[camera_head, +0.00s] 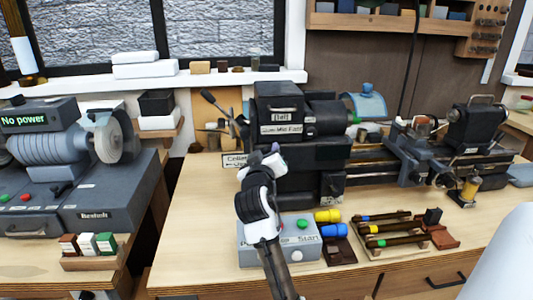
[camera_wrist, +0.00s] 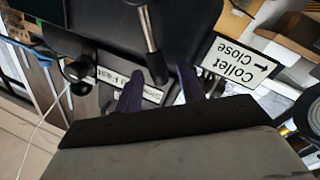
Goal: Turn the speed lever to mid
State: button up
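The dark lathe headstock (camera_head: 302,152) stands on the bench, with a "Slow Mid Fast" label (camera_head: 281,129) on its front. The label (camera_wrist: 138,86) appears upside down and partly hidden in the wrist view. My gripper (camera_head: 262,153) is in front of the headstock, just below that label. In the wrist view my gripper (camera_wrist: 160,90) is open, its two dark fingers apart. A metal rod with a dark end (camera_wrist: 153,45) reaches down between the fingers; contact is unclear. A round black knob (camera_wrist: 78,72) is left of the fingers. I cannot tell which is the speed lever.
A "Collet Close" sign (camera_wrist: 240,60) is right of the fingers. A grey button box (camera_head: 280,242) stands below my arm. A tool tray (camera_head: 394,236) lies to the right. The bench's front left (camera_head: 195,240) is clear.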

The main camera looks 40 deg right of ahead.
grip_shut()
jog(key=shift+s+r, duration=0.1)
dwell(0.3)
jog(key=d+m+p, duration=0.1)
jog(key=s+d+r+m+p, duration=0.1)
jog(key=m, duration=0.1)
jog(key=m+y+p, duration=0.1)
jog(key=shift+s+d+r+g, duration=0.15)
jog(key=shift+s+d+g, duration=0.15)
jog(key=shift+d, duration=0.1)
jog(key=shift+s+d+m+p, duration=0.35)
jog(key=shift+d+m, duration=0.25)
jog(key=shift+m, duration=0.4)
